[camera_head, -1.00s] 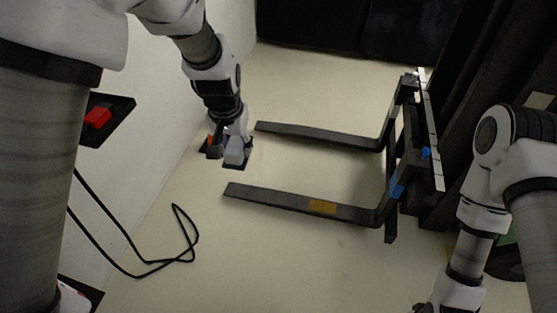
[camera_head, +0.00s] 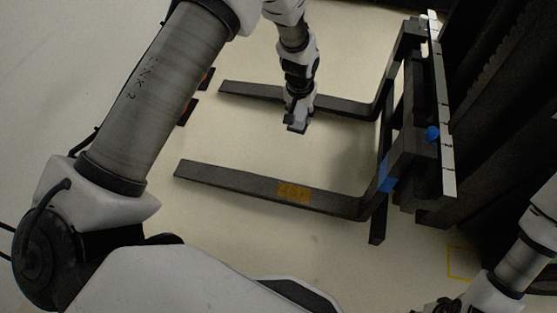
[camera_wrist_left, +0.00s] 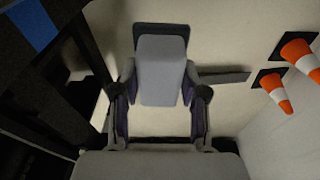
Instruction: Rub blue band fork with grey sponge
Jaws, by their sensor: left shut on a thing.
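The near fork (camera_head: 235,182) is dark and lies low over the floor with a yellow label on it. A blue band (camera_head: 387,178) shows at its upright shank, by the carriage. The far fork (camera_head: 245,92) runs roughly parallel behind it, with no blue band visible. My left gripper (camera_head: 298,122) is above the gap between the forks, close to the far one. In the left wrist view it is shut on the grey sponge (camera_wrist_left: 160,72), a block with a dark backing, apart from the forks. My right gripper (camera_head: 438,306) is cut off at the bottom edge; its jaws are unclear.
The carriage (camera_head: 405,155) carries a blue knob (camera_head: 432,133) and a pale scale strip (camera_head: 440,110). The floor between the forks is clear.

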